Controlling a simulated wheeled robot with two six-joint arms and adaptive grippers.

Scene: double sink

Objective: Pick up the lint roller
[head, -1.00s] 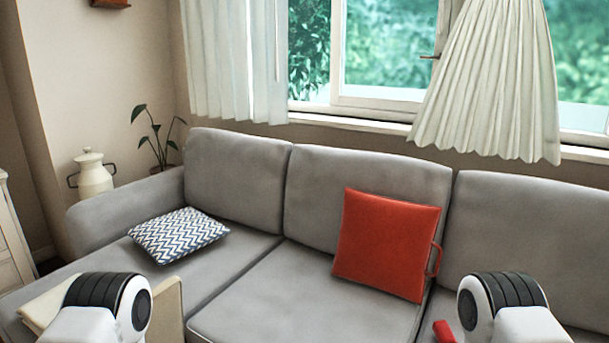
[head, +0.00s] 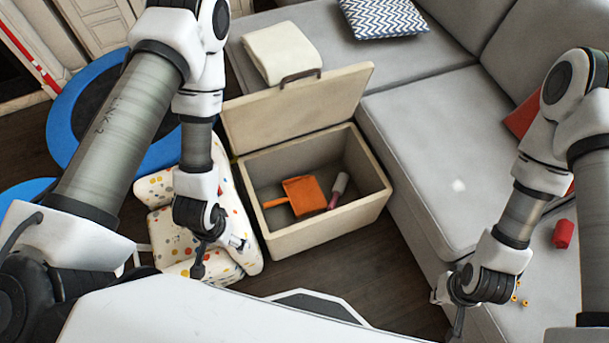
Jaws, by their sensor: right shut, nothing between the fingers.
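The lint roller (head: 338,188), with a white roll and a pinkish handle, lies in the open cream storage box (head: 318,237), leaning toward the box's right side. An orange dustpan (head: 304,194) lies beside it to the left. My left gripper (head: 198,270) points down in front of the spotted chair, left of the box and apart from the roller; its fingers are too small and dark to read. My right gripper (head: 458,322) is shut and empty, low by the sofa's front edge, to the right of the box.
The box's lid (head: 296,108) stands open at the back. The grey sofa (head: 425,140) bounds the right side. A spotted chair (head: 158,226) stands close on the box's left. A red cylinder (head: 563,234) and small yellow pieces lie on the sofa. Dark floor shows before the box.

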